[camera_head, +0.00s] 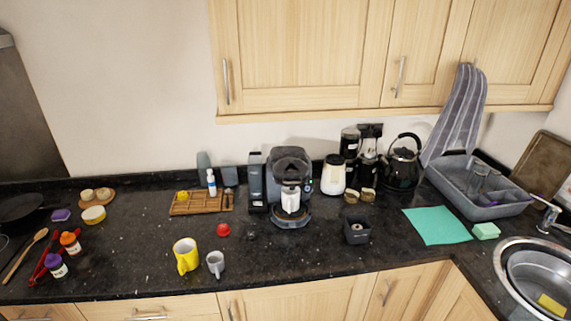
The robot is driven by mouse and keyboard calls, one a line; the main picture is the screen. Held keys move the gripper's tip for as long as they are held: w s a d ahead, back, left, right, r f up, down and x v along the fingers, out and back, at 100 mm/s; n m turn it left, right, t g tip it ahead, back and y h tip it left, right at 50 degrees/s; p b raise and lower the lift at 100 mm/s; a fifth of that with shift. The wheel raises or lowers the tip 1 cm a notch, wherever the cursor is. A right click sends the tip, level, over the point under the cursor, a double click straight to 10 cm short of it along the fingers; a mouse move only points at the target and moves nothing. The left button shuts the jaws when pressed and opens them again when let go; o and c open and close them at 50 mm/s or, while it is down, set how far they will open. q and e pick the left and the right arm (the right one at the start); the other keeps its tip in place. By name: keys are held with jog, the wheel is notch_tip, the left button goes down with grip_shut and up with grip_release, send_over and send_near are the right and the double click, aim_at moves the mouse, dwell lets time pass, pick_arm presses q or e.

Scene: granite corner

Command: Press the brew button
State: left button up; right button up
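A dark grey coffee machine (289,158) stands upright against the back wall, near the middle of the black counter. A white cup (291,201) sits on its round drip tray (291,222), below the spout. The brew button is too small for me to make out on the machine. Neither my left gripper nor my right gripper is in view, and nothing touches the machine from the front.
A yellow mug (185,256) and a grey mug (215,263) stand near the counter's front edge, left of the machine. A small dark box (356,231) stands to its right. The counter directly in front is mostly clear. Wall cabinets (310,50) hang above.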

dwell(0.3)
grip_shut()
dwell(1.6)
